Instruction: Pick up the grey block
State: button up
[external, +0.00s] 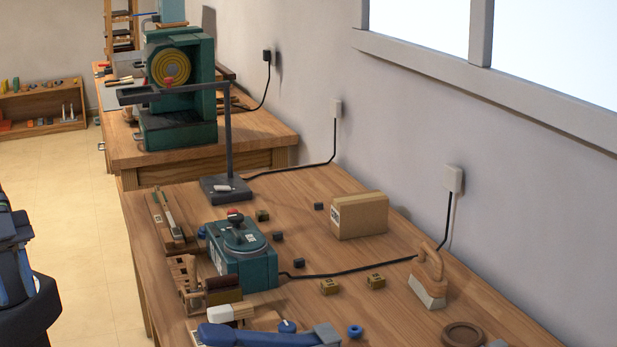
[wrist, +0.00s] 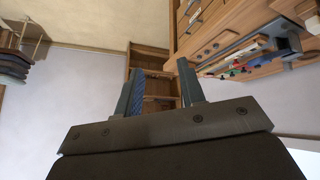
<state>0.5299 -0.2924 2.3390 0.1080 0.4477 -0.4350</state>
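Several small dark grey blocks lie on the wooden workbench (external: 410,240) in the external view. One dark grey block (external: 278,236) is just right of the green machine, another (external: 299,263) is near the black cable, and a third (external: 319,206) is left of the cardboard-coloured box. I cannot tell which one is the task's grey block. My gripper (wrist: 158,68) shows in the wrist view with its two fingers apart and nothing between them. It points at furniture, and no grey block is recognisable there. In the external view I cannot make out its fingers.
A green machine (external: 243,262), a tan box (external: 361,216), a lamp stand (external: 228,140) and a wooden-handled tool (external: 428,280) stand on the bench. Small yellowish blocks (external: 376,281) lie mid-bench. A black cable (external: 345,272) crosses it. Its right part has bare wood.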

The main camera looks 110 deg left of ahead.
jog(key=w+a+n+y, duration=0.2)
jog(key=w+a+n, duration=0.2)
jog(key=w+a, duration=0.65)
jog(key=w+a+n+y, duration=0.2)
jog(key=w+a, duration=0.2)
jog(key=a, duration=0.4)
jog(key=w+a+n+y, duration=0.1)
jog(key=w+a, duration=0.3)
jog(key=a, duration=0.5)
jog(key=s+a+f+n+g+y, duration=0.15)
jog(key=s+a, duration=0.25)
jog(key=a, duration=0.8)
jog(key=s+a+f+n+g, duration=0.1)
jog(key=s+a+f+n, duration=0.2)
jog(key=a, duration=0.9)
jog(key=s+a+f+n+g, duration=0.15)
jog(key=s+a, duration=0.45)
jog(key=a, duration=0.6)
send_near(278, 233)
notch_tip(278, 233, down, 3)
jog(key=shift+s+r, duration=0.1)
jog(key=shift+y, duration=0.25)
jog(key=shift+w+a+x, duration=0.15)
jog(key=shift+x, duration=1.3)
jog(key=shift+w+a+x, duration=0.15)
jog(key=shift+x, duration=1.25)
jog(key=shift+r, duration=0.15)
grip_shut()
